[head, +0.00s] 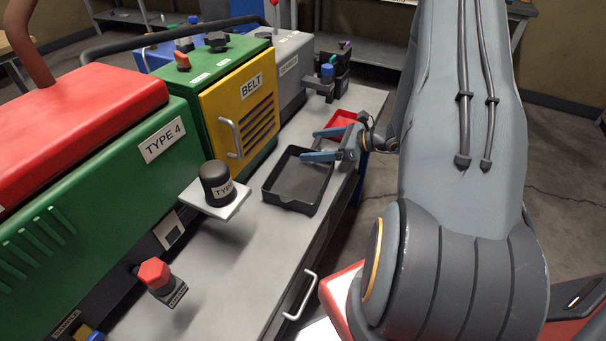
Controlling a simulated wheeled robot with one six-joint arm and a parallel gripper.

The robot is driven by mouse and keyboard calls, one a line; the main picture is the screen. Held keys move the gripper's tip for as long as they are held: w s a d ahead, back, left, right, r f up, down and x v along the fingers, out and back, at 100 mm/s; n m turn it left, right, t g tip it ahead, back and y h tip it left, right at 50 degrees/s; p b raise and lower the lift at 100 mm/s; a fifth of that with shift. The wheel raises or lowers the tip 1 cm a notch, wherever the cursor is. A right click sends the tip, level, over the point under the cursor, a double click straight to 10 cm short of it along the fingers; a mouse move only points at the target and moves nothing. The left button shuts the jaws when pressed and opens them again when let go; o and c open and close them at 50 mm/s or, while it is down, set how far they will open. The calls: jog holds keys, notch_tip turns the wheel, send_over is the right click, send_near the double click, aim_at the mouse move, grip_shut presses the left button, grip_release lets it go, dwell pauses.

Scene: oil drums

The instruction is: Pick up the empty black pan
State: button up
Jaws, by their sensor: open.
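The black pan (297,184) is a shallow rectangular tray lying flat on the grey bench top, and its visible inside is empty. My gripper (311,145) has two blue fingers spread apart with nothing between them. It is at the pan's far right side. The nearer finger appears over or just above the pan's far right corner. I cannot tell whether it touches the rim. The farther finger points left, beyond the pan.
A red tray (342,122) lies just beyond my gripper. Green machine (165,150) and yellow BELT cabinet (240,112) line the left.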

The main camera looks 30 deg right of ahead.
jog(key=shift+w, duration=0.1)
jog(key=c, duration=1.4)
jog(key=shift+c, duration=0.2)
jog(key=shift+r, duration=0.1)
